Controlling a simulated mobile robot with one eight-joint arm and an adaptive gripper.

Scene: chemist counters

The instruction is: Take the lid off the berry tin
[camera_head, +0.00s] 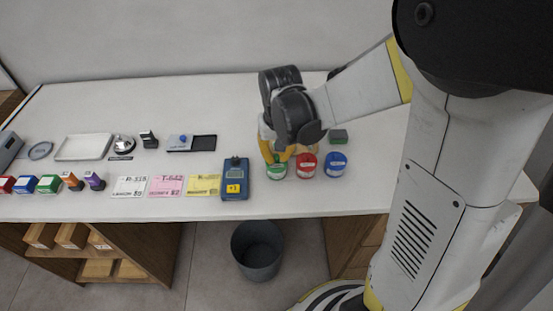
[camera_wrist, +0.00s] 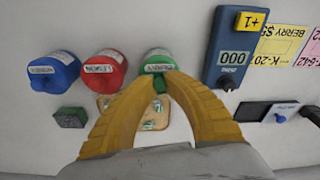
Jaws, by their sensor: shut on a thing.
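The berry tin (camera_wrist: 157,57) is green with a white label, and it stands at the end of a row of three tins. In the head view the berry tin (camera_head: 277,172) is below my yellow fingers. My gripper (camera_wrist: 160,82) has its fingertips closed together at the tin's green lid (camera_wrist: 159,69), shut on its small grip. The fingers hide part of the lid, and I cannot tell whether it is seated or slightly raised. In the head view my gripper (camera_head: 275,157) is partly hidden by its own wrist.
A red tin (camera_head: 306,165) and a blue tin (camera_head: 335,164) stand right of the berry tin. A blue counter device (camera_head: 236,180) is close on its left. A wooden tray (camera_wrist: 103,101) lies behind, beside a dark green block (camera_head: 338,136). The counter further right is clear.

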